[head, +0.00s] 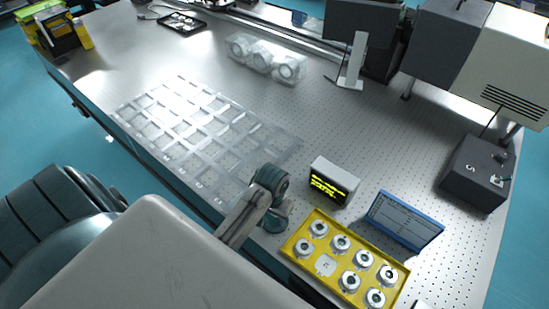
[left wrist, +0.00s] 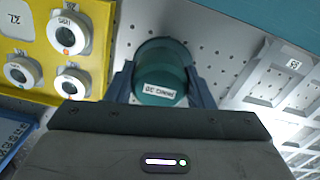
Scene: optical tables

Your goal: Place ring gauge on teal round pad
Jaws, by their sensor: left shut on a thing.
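My left gripper (left wrist: 162,88) is shut on a dark teal round thing with a white label (left wrist: 160,72). In the left wrist view a finger lies against each side of it. The label shows upside down, and I cannot tell whether this thing is the pad. In the head view my left gripper (head: 274,219) is over the table's near edge, just left of the gauge tray, and mostly hidden. Several silver ring gauges (head: 340,243) sit in the yellow tray (head: 296,254), also seen in the left wrist view (left wrist: 103,38). My right gripper is not in view.
A small display box (head: 334,182) and a blue-framed panel (head: 405,221) stand behind the tray. A pale compartment grid (head: 205,135) lies to the left. Clear round parts (head: 264,60) and dark equipment boxes stand at the back. The middle of the perforated table (head: 350,130) is clear.

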